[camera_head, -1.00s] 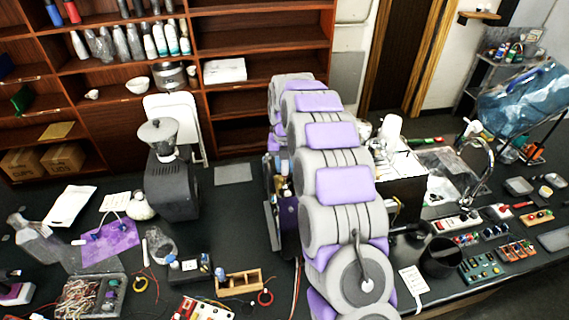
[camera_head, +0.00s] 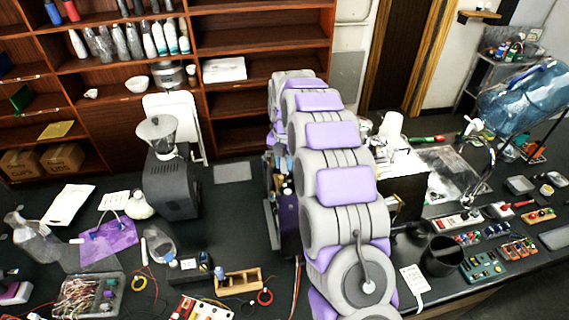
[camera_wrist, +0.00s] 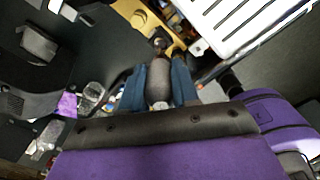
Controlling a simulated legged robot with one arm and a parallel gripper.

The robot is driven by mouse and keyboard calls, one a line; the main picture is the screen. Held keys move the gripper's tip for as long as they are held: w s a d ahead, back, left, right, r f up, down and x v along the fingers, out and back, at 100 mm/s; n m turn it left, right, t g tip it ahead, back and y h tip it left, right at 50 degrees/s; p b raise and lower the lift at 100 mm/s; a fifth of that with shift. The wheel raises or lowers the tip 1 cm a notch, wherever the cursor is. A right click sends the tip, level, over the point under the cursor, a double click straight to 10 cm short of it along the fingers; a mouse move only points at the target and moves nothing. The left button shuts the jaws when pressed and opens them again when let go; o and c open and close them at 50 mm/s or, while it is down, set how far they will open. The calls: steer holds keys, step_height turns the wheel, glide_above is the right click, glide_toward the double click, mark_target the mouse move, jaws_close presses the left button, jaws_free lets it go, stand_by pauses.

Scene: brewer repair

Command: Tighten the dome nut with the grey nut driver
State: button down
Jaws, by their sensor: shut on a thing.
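In the wrist view my gripper (camera_wrist: 158,82) has its two blue fingers closed on the sides of a dark grey handle (camera_wrist: 158,78), which I take for the grey nut driver. The handle points away from the wrist, toward a brownish, cluttered part of the machine (camera_wrist: 139,18). Its far end is small and dark, and I cannot tell whether it touches anything. I cannot make out the dome nut for certain. A small pale round part (camera_wrist: 198,47) shows right of the driver's far end. In the head view my arm hides the gripper's work area.
A white slotted grille (camera_wrist: 225,20) lies close at the upper right of the wrist view. In the head view a grinder (camera_head: 172,180) stands left of my arm. A black cup (camera_head: 441,257) and several small boards crowd the bench at right. Wires and a wooden holder (camera_head: 238,281) lie at front.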

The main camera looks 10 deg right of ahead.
steer(key=m+b, duration=0.1)
steer(key=m, duration=0.3)
stand_by(0.4)
steer(key=shift+m, duration=0.4)
steer(key=m+b, duration=0.1)
steer(key=m, duration=0.2)
steer(key=shift+s+m, duration=0.1)
steer(key=shift+m, duration=0.3)
steer(key=shift+m, duration=0.4)
steer(key=m, duration=0.4)
steer(key=shift+b, duration=0.35)
